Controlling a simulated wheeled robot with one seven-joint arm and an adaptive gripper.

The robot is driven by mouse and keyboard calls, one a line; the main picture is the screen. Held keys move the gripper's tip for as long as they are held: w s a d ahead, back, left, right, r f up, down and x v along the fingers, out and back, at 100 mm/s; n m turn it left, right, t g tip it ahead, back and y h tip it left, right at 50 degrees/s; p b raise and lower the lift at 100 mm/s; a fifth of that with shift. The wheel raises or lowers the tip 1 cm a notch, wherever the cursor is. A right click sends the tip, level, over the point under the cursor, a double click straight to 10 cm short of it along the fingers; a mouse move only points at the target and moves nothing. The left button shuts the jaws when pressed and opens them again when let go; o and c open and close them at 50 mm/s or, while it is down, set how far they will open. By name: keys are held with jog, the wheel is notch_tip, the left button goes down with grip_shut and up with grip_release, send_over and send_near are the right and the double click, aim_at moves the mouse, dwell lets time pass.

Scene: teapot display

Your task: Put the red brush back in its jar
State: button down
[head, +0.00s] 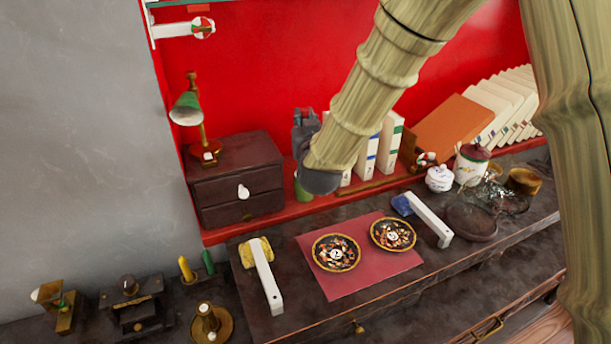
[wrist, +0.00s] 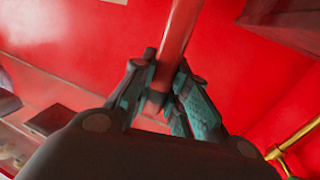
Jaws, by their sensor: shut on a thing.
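My gripper (wrist: 165,90) has its teal fingers shut on a red rod, which I take to be the red brush (wrist: 178,40). The rod runs up out of the wrist view, and its lower end shows between the fingers. In the head view my gripper (head: 305,125) is a dark shape before the red wall, above the shelf and right of the drawer box. The brush cannot be made out there. A green vessel (head: 303,190) stands on the shelf below, partly hidden by my arm. I cannot tell whether it is the brush's jar.
A small drawer box (head: 238,180) bears a green lamp (head: 190,108). White binders (head: 390,140) stand right of my gripper. A lidded jar (head: 472,165) and a small lidded pot (head: 438,179) stand at the right. Two dark plates (head: 336,252) lie on a red mat (head: 350,285).

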jog(key=shift+f+p, duration=0.7)
jog(key=shift+f, duration=4.05)
jog(key=c, duration=1.4)
grip_release()
jog(key=shift+s, duration=0.35)
jog(key=s+b, duration=0.1)
jog(key=s, duration=0.2)
jog(key=s+d+b, duration=0.1)
jog(key=s, duration=0.3)
jog(key=s+b, duration=0.1)
jog(key=s, duration=0.3)
jog(key=shift+s+d, duration=0.15)
jog(key=shift+d, duration=0.15)
